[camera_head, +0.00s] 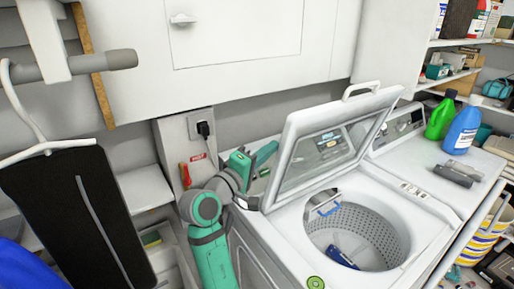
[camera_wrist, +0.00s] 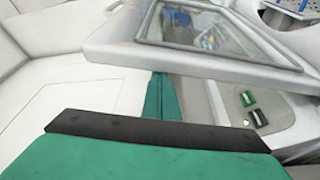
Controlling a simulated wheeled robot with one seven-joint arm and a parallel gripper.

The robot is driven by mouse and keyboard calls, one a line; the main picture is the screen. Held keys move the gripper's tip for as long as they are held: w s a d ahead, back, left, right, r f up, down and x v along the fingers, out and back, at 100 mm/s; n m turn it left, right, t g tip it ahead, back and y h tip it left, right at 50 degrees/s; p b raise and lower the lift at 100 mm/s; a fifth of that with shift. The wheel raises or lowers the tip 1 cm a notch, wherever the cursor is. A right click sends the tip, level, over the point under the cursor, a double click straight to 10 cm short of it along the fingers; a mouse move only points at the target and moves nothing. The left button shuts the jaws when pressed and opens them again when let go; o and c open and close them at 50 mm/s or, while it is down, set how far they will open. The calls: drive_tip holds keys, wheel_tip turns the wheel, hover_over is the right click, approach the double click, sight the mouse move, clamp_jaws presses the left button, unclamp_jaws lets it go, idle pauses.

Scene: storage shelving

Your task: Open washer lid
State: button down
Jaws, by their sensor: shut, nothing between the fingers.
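The washer lid (camera_head: 335,140) is raised and tilted back, with its glass panel facing forward and its handle (camera_head: 361,89) at the top. The washer's drum (camera_head: 358,235) is exposed below it, with blue items inside. My gripper (camera_head: 266,153) is at the lid's left edge, partly hidden there, and I cannot tell whether it touches the lid. In the wrist view, the gripper (camera_wrist: 160,85) is shut and empty, and the lid (camera_wrist: 195,30) spans the upper part above and beyond it.
A wall outlet with a black plug (camera_head: 203,129) is left of the washer. A green bottle (camera_head: 440,115) and a blue bottle (camera_head: 462,130) stand on the machine to the right. A black garment (camera_head: 75,215) hangs at left. White cabinets (camera_head: 240,40) are overhead.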

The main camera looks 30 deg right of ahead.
drive_tip(key=shift+a, duration=0.15)
